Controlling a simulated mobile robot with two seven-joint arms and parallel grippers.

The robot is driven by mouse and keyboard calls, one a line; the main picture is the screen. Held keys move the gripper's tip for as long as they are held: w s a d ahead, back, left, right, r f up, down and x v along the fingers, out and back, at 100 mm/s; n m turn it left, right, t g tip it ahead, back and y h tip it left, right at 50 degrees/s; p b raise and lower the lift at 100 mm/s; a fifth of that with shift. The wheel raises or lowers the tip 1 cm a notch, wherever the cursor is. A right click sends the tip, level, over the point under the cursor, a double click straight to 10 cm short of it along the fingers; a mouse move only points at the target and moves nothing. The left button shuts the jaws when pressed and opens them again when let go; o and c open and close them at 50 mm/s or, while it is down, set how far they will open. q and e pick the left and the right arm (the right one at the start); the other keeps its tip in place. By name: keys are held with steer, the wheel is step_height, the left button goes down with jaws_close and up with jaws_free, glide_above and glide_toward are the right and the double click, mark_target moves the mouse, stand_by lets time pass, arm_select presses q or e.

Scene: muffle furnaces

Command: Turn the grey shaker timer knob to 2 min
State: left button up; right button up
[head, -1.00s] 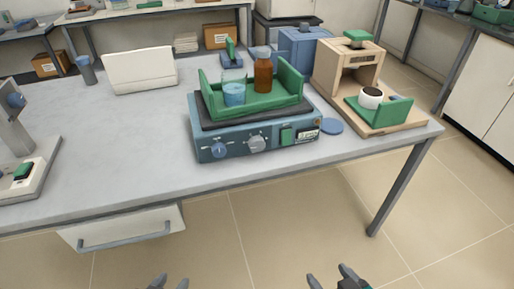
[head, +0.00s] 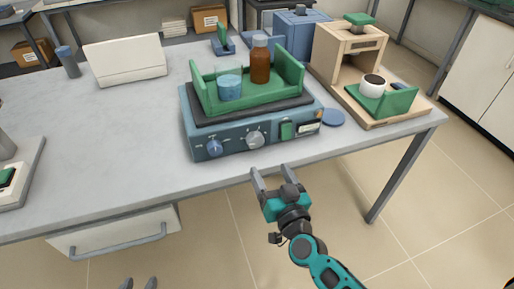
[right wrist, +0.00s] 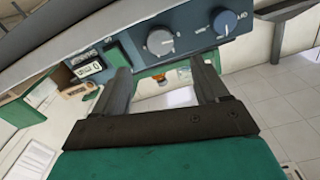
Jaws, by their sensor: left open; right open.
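The blue shaker (head: 232,145) stands at the bench's front edge. Its grey timer knob (head: 255,139) is on the front panel, right of a blue knob (head: 215,148). My right gripper (head: 270,173) is open and empty, just in front of and below the grey knob, not touching it. In the right wrist view the grey knob (right wrist: 160,42) shows just beyond and between the open fingertips (right wrist: 161,70). The dial marks are too small to read. My left gripper (head: 138,284) is open and empty at the bottom edge, only its fingertips showing.
A green rocker switch (head: 288,131) and a small display (head: 309,128) sit right of the grey knob. On the shaker, a green tray (head: 292,66) holds a beaker (head: 229,88) and a brown bottle (head: 261,66). A wooden stand (head: 345,50) is at right.

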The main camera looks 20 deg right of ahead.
mark_target(256, 144)
steer(key=w+b, duration=0.1)
steer(key=w, duration=0.8)
steer(key=shift+a, duration=0.15)
steer(key=c, duration=1.1)
steer(key=shift+o, duration=0.2)
steer(key=shift+m, duration=0.3)
steer(key=m, duration=0.4)
steer(key=shift+m, duration=0.3)
steer(key=m, duration=0.5)
steer(key=shift+m, duration=0.3)
